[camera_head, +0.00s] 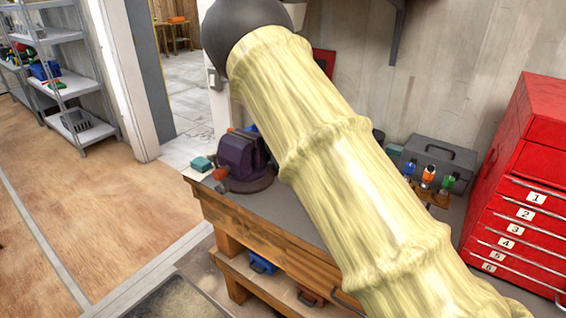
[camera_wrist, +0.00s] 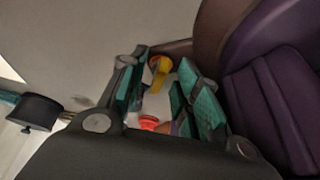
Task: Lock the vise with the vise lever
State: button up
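The purple vise (camera_head: 240,158) stands on its round base at the left end of the workbench. Its jaws and lever are too small to read clearly in the head view. In the wrist view a large purple and brown body, apparently the vise (camera_wrist: 268,85), fills the right side, close beside my gripper (camera_wrist: 163,95). The teal-padded fingers are apart, and no held thing shows. A yellow piece (camera_wrist: 160,68) and a red-orange piece (camera_wrist: 149,122) show through the gap; I cannot tell whether either belongs to the lever. My gripper is not visible in the head view.
The workbench (camera_head: 215,205) has a small teal block (camera_head: 202,163) at its left corner. A red drawer cabinet (camera_head: 525,190) is at the right. A dark cylinder (camera_wrist: 36,111) shows left of my gripper.

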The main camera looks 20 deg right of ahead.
jog(key=v, duration=0.7)
jog(key=shift+r, duration=0.2)
jog(key=shift+s+a, duration=0.1)
